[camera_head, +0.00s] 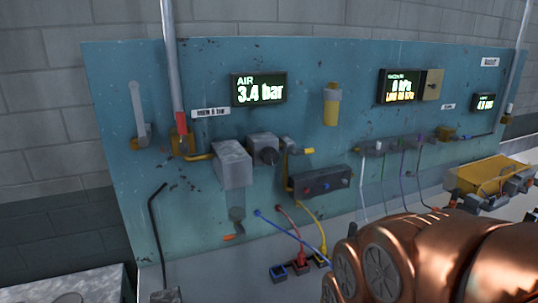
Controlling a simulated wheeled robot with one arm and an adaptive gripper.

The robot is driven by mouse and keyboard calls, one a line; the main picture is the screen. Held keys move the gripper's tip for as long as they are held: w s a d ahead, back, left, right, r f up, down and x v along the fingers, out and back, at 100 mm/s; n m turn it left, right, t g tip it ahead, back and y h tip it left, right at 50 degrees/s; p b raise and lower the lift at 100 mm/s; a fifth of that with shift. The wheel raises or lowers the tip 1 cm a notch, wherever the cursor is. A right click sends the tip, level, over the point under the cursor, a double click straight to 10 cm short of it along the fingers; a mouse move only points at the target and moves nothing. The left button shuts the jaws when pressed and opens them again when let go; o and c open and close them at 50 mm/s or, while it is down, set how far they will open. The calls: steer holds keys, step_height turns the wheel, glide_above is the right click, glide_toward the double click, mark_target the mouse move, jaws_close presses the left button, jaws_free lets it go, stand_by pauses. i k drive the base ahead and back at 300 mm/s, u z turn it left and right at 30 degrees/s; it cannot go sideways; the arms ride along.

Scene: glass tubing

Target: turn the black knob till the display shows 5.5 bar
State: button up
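The black knob (269,156) sits on the front of a grey regulator block on the blue panel, a little left of the picture's middle. The air display (259,89) above it reads 3.4 bar in green and white. Nothing touches the knob. My copper-coloured arm fills the lower right corner; my gripper is not in view.
The blue panel (150,80) carries a grey box (232,164) left of the knob, a yellow cylinder (331,104) and a black valve block (320,182) right of it. Coloured hoses hang below. Two more displays (401,86) (484,102) are at right. Open space lies before the knob.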

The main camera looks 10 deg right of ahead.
mark_target(270, 156)
steer(key=z, duration=0.6)
steer(key=k, duration=1.05)
steer(key=u, duration=1.1)
steer(key=i, duration=0.55)
steer(key=z, duration=0.05)
